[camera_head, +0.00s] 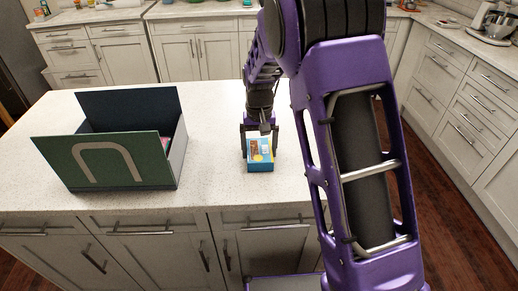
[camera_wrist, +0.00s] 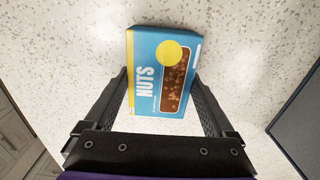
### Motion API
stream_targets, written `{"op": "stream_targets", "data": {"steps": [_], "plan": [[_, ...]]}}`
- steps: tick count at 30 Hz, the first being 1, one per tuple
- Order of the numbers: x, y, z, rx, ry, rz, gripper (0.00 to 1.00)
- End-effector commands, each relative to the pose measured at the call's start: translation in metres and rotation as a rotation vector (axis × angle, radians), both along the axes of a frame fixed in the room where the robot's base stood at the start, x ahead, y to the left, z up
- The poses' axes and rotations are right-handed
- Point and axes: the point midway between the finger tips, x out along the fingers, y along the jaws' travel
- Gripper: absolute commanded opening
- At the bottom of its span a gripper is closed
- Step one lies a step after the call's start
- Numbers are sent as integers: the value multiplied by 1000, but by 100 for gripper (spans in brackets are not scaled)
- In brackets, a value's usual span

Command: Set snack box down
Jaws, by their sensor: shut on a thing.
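In the wrist view my gripper (camera_wrist: 163,98) is shut on the box's sides. The speckled white countertop (camera_head: 225,120) lies beneath. I cannot tell whether the box touches the counter.
An open green box (camera_head: 108,160) with a grey arch mark stands on the counter to the left; its dark edge shows in the wrist view (camera_wrist: 300,125). The counter between it and the snack box is clear. Cabinets (camera_head: 470,100) line the back and right.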

Motion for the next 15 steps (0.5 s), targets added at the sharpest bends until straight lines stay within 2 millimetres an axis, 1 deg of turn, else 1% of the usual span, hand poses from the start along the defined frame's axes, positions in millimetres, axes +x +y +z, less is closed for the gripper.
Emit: {"op": "stream_targets", "data": {"steps": [4, 8, 9, 10, 15], "plan": [[1, 0, 1, 0, -2, 0, 29], [0, 0, -3, 0, -1, 0, 29], [0, 0, -2, 0, -1, 0, 95], [0, 0, -2, 0, -1, 0, 100], [0, 0, -1, 0, -1, 0, 100]]}}
